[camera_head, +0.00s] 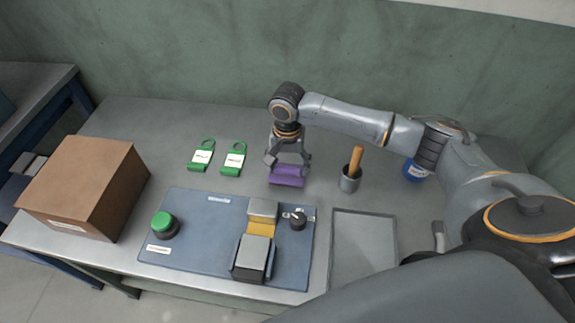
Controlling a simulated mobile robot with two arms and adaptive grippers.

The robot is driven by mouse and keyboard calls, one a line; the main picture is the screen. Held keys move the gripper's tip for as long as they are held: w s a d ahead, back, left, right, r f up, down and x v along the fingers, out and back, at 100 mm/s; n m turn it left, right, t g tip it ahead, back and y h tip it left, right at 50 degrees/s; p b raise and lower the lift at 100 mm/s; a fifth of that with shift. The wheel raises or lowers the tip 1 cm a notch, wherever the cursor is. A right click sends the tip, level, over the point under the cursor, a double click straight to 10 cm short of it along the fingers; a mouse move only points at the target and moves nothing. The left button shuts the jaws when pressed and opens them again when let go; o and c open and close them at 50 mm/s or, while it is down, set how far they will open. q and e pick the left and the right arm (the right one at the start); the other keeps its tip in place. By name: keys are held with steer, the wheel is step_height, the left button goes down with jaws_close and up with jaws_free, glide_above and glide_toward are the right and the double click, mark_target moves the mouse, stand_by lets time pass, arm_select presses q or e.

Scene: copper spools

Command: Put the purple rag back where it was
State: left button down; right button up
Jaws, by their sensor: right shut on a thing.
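The purple rag (286,175) is in the fingers of my right gripper (288,163), near the middle of the grey table (130,120), behind the blue panel. The gripper points down and is shut on the rag. I cannot tell whether the rag touches the table or hangs just above it. My left gripper is not in view.
Two green tags (202,155) (233,159) lie left of the rag. A blue panel (205,210), a grey tray (392,250), a brown box (85,185) and a blue container (415,172) occupy the table.

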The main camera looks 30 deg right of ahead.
mark_target(287, 169)
steer(key=shift+f, duration=0.2)
steer(key=shift+f, duration=0.1)
steer(key=o, duration=1)
step_height(287, 169, up, 12)
steer(key=shift+r, duration=0.15)
stand_by(0.4)
